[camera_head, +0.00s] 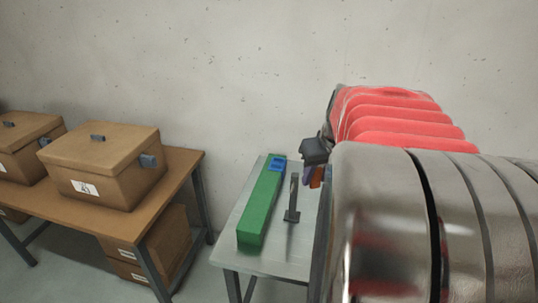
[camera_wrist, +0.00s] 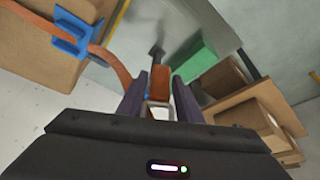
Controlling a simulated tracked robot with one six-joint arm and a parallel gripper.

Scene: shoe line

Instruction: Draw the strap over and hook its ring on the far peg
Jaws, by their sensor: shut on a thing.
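The strap (camera_wrist: 112,66) is an orange-brown band in the wrist view. It runs from the upper left through a blue bracket (camera_wrist: 72,36) and curves behind my left finger. My gripper (camera_wrist: 159,88) is shut on an orange end piece (camera_wrist: 159,78), which looks like the strap's end. A pale frame, perhaps the ring (camera_wrist: 160,110), shows between the fingers. A dark metal peg (camera_head: 293,197) stands upright on a small base on the grey table, left of my gripper (camera_head: 314,178) in the head view. It also shows beyond the fingers in the wrist view (camera_wrist: 157,52). The two are apart.
A brown table (camera_head: 60,212) with lidded boxes (camera_head: 105,170) stands further left. My arm hides the table's right side in the head view.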

